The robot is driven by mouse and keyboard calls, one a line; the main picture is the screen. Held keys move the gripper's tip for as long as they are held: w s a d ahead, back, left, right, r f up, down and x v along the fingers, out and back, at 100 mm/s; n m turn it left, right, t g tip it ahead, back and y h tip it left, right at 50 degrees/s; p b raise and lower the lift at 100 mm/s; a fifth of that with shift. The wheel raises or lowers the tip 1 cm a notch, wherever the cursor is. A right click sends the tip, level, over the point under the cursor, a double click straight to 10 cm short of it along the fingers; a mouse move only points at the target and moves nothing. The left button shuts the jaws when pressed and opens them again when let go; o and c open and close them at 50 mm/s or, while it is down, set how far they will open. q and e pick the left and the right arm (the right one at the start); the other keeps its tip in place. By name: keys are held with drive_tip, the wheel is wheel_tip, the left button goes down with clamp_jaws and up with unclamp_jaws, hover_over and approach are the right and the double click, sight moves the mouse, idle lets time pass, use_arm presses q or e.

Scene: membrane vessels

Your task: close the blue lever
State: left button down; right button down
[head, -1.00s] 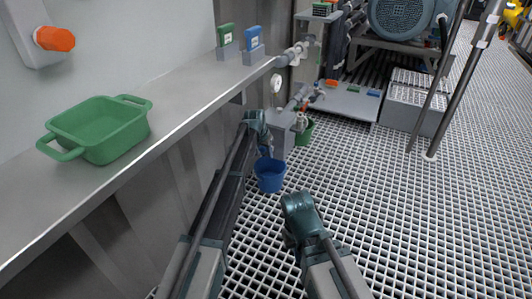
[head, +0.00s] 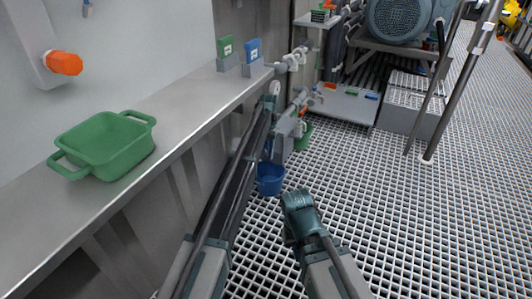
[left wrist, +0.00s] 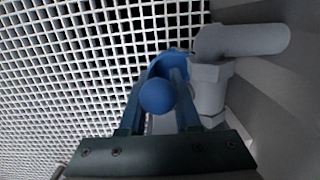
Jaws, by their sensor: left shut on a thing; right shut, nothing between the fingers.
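The blue lever (left wrist: 157,96), with a round blue knob, shows in the left wrist view between the two fingers of my left gripper (left wrist: 160,108). It sits beside a grey pipe fitting (left wrist: 208,85). My left gripper is shut on the lever. In the head view my left gripper (head: 269,104) is at the pipework beside the shelf wall, and its arm hides much of the valve, so the lever's angle is unclear there. My right gripper (head: 297,203) is shut and empty, over the grating, well apart from the pipes.
A blue bucket (head: 270,186) and a partly hidden green bucket (head: 304,137) stand on the grating below the pipes. The grey shelf (head: 180,122) holds a green basin (head: 105,148) and green and blue tags. The grating to the right is open.

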use_arm(q)
drive_tip(key=shift+s, duration=0.2)
idle(1.1)
drive_tip(key=c, duration=0.9)
unclamp_jaws()
drive_tip(key=shift+c, duration=0.2)
drive_tip(key=shift+r, duration=0.2)
drive_tip(key=r+p, duration=0.7)
drive_tip(key=shift+w+d+r, duration=0.1)
drive_tip(key=shift+w+r, duration=0.05)
drive_tip(key=shift+w, duration=0.25)
